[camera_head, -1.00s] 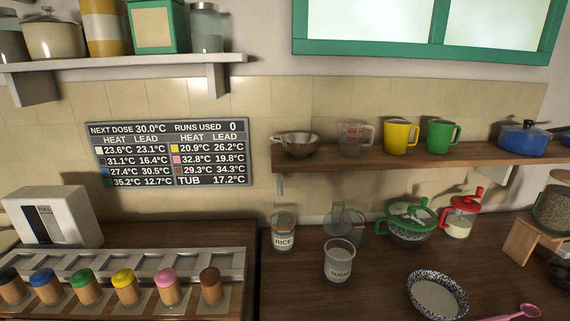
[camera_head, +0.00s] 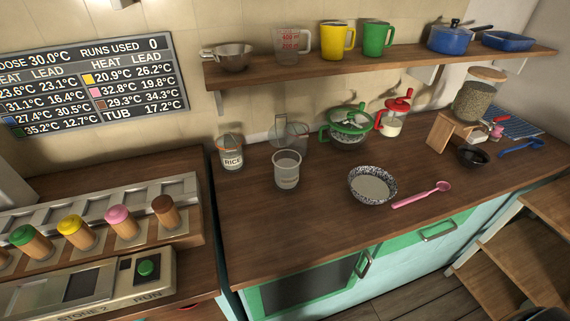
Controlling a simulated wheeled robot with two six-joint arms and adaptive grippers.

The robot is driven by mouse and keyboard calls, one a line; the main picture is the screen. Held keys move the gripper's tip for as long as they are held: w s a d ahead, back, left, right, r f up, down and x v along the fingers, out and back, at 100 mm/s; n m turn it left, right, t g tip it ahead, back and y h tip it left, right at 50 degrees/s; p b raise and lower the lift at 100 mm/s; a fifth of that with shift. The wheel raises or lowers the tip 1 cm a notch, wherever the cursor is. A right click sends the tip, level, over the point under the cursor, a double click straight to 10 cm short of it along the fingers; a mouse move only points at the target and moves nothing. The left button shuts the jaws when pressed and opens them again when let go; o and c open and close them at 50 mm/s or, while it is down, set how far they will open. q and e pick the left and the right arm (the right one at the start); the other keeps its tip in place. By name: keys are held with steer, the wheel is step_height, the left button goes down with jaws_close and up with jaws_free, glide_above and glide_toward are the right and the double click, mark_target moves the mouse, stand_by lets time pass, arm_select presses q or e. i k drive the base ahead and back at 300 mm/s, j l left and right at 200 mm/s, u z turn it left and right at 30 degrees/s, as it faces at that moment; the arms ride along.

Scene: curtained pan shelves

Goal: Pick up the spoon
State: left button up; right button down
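A pink spoon (camera_head: 418,196) lies on the dark wooden counter (camera_head: 310,222), just right of a speckled bowl (camera_head: 372,186). Its bowl end points to the upper right and its handle to the lower left, close to the counter's front edge. A blue spoon-like utensil (camera_head: 520,147) lies farther right on the counter, near a blue rack. Neither of my grippers is in view.
The counter's front middle is clear.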

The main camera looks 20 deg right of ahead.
mark_target(441, 185)
steer(key=z, duration=1.7)
